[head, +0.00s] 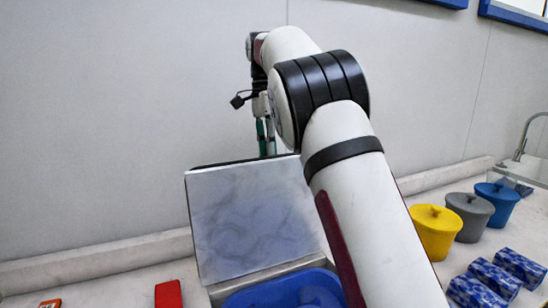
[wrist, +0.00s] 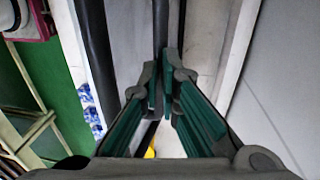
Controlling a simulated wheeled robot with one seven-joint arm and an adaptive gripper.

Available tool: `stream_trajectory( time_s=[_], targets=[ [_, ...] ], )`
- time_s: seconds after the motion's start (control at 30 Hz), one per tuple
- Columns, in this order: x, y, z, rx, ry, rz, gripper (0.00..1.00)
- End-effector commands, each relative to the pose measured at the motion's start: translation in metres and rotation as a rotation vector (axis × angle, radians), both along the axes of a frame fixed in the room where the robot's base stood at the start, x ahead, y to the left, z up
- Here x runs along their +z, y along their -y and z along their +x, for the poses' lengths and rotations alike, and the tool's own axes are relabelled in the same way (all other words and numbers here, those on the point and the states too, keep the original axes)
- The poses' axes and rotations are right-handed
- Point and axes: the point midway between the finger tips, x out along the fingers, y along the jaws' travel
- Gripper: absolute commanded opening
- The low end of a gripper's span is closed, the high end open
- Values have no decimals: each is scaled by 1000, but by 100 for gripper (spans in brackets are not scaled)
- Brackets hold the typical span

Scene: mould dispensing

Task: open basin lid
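The basin lid (head: 250,215) is a pale, blue-grey smudged panel standing raised behind the blue basin (head: 285,292), its broad face toward the head camera. The basin shows only partly at the bottom edge, cut off by the frame and my arm. My gripper (head: 265,140) points down at the lid's upper edge; its tips are hidden there or end there. In the wrist view my gripper (wrist: 160,82) has its green-padded fingers drawn together at the tips. A dark, narrow strip runs just beyond them. I cannot tell whether they touch the lid.
Yellow (head: 435,232), grey (head: 469,216) and blue (head: 497,203) lidded pots stand at right, with several blue patterned blocks (head: 495,278) before them. A red block (head: 168,294) and an orange item (head: 49,303) lie at left. The wall (head: 120,120) is close behind the lid.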

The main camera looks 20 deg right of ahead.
Motion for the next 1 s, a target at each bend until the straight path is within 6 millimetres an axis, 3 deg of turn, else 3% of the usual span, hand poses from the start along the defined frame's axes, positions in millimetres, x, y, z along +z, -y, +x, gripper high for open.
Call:
stream_trajectory(
  time_s=[0.03, 0.53, 0.67, 0.8, 1.0],
  targets=[
    [-36, -3, 7, 9, -56, 8, 0],
    [-35, -3, 9, 9, -57, 6, 0],
    [-35, -3, 9, 9, -57, 6, 31],
    [-35, -3, 9, 7, -57, 7, 37],
    [-34, -2, 8, 3, -57, 5, 33]
  ],
)
